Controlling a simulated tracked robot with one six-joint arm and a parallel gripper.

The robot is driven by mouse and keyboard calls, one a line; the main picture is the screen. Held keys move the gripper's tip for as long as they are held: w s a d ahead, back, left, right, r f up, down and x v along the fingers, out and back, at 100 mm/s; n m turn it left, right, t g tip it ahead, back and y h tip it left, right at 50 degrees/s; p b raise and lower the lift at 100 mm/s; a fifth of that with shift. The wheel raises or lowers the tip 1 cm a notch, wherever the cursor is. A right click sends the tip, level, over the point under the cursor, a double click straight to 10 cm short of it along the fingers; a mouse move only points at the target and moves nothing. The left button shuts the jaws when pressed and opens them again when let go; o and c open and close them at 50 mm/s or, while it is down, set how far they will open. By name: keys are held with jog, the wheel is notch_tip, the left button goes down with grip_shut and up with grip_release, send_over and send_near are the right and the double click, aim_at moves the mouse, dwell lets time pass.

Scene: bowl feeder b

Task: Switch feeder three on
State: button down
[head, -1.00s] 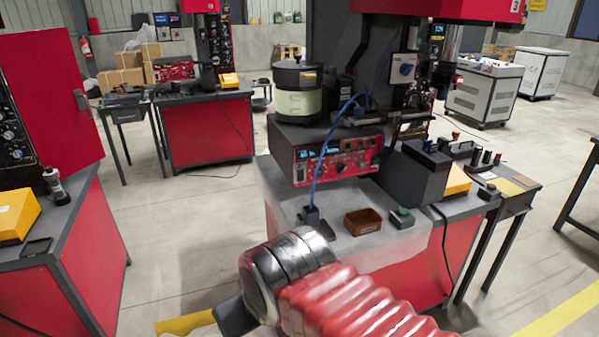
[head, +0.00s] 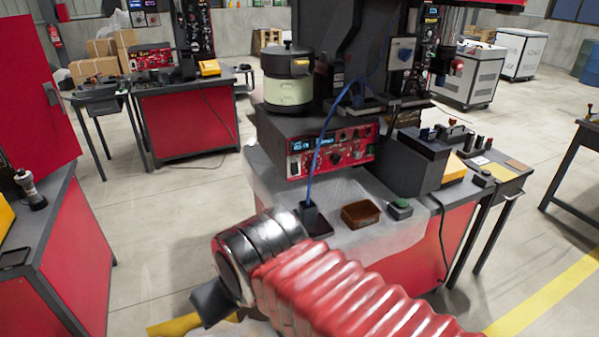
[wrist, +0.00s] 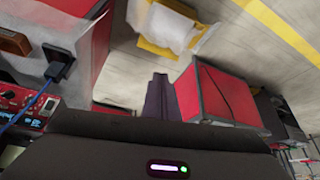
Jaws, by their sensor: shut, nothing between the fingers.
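The nearest feeder has a dark-lidded bowl with a pale green body (head: 288,90) on a dark base. Its red control panel (head: 350,152) carries knobs, a lit blue display (head: 300,145) and a pale rocker-like switch (head: 294,167) at its left end. I cannot tell the switch's position. Part of the panel shows sideways in the wrist view (wrist: 14,97). My gripper (wrist: 159,78) points away from the panel, its dark fingers together and empty. In the head view, my arm reaches low in front of the bench, well short of the panel.
A blue cable (head: 323,145) crosses the panel front to a black plug (head: 309,212). Another feeder bench (head: 190,120) is at back left. Open floor lies between.

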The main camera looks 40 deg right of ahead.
jog(key=w+d+r+m+t, duration=0.1)
jog(key=w+d+r+m, duration=0.2)
jog(key=w+d+m, duration=1.1)
jog(key=w+d+f+m+h, duration=0.1)
jog(key=w+d+m, duration=0.1)
jog(key=d, duration=0.7)
jog(key=w+d+f+m+t, duration=0.1)
jog(key=w+d+f+m, duration=0.1)
jog(key=d, duration=0.7)
jog(key=w+d+f+m+h, duration=0.1)
jog(key=w+d+m, duration=0.2)
jog(key=w+d, duration=0.3)
jog(key=d, duration=0.3)
jog(key=shift+d+f+t+h, duration=0.15)
jog(key=shift+f+t+h, duration=0.15)
jog(key=shift+f, duration=0.1)
